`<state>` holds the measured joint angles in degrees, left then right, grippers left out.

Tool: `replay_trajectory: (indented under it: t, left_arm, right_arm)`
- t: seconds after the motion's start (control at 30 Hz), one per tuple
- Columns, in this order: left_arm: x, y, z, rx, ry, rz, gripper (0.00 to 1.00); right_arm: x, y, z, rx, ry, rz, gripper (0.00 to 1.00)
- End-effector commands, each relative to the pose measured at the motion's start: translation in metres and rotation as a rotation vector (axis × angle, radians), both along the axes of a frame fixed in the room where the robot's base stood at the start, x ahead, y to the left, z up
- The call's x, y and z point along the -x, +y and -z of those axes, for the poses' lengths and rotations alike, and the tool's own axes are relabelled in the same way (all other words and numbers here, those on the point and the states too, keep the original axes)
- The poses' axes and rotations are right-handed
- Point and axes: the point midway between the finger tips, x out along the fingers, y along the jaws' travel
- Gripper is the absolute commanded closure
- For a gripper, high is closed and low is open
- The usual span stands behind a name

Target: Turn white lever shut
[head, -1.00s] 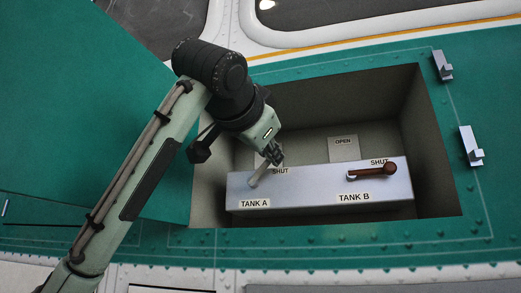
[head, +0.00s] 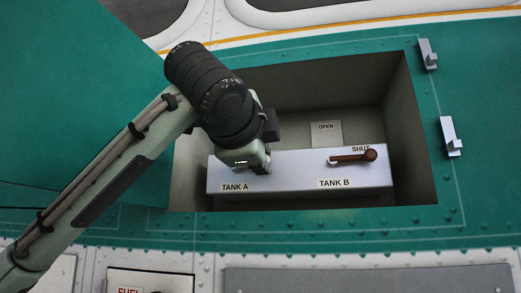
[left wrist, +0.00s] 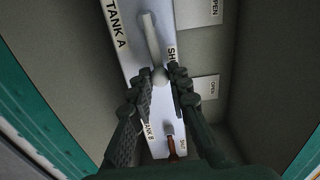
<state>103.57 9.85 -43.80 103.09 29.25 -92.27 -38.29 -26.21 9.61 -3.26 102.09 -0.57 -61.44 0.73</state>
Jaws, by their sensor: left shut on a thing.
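The white lever (left wrist: 152,40) on the TANK A side lies roughly along the pale valve box (head: 290,170), beside a partly covered SHUT label (left wrist: 172,54). My left gripper (left wrist: 160,80) is shut on the lever's rounded end, one finger on each side. In the head view my left gripper (head: 262,166) is over the TANK A part of the box and hides the white lever. My right gripper is not in view.
A red-brown lever (head: 352,156) lies along the TANK B side under its SHUT label. An OPEN plate (head: 326,133) is on the recess's back wall. The recess walls surround the box. Grey latches (head: 451,137) stand on the green panel at right.

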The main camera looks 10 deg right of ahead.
Motion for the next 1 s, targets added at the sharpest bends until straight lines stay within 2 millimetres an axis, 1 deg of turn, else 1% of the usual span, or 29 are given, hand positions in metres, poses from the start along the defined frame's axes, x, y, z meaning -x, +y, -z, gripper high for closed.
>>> replay_trajectory:
  t: [0.23, 0.67, 0.7, 0.8, 0.87, 1.0]
  left_arm:
    - [0.0003, -0.0004, 0.0042, -0.055, -0.017, 0.001, 1.0]
    - [0.0003, -0.0007, 0.0053, -0.065, -0.019, 0.001, 1.0]
    - [0.0004, -0.0008, 0.0054, -0.066, -0.018, 0.002, 0.81]
    - [0.0004, -0.0008, 0.0054, -0.065, -0.019, 0.002, 0.69]
    - [0.0002, -0.0007, 0.0051, -0.064, -0.019, 0.001, 0.61]
    - [0.0002, -0.0005, 0.0046, -0.064, -0.02, 0.001, 0.61]
  right_arm:
    - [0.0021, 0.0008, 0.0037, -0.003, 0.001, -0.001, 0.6]
    - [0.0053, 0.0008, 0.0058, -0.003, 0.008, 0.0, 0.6]
    - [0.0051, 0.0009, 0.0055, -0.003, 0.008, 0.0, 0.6]
    - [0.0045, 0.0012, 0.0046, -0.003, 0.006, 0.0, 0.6]
    - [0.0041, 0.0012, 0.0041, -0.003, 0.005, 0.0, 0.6]
    - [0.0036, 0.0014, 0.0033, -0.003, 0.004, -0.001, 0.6]
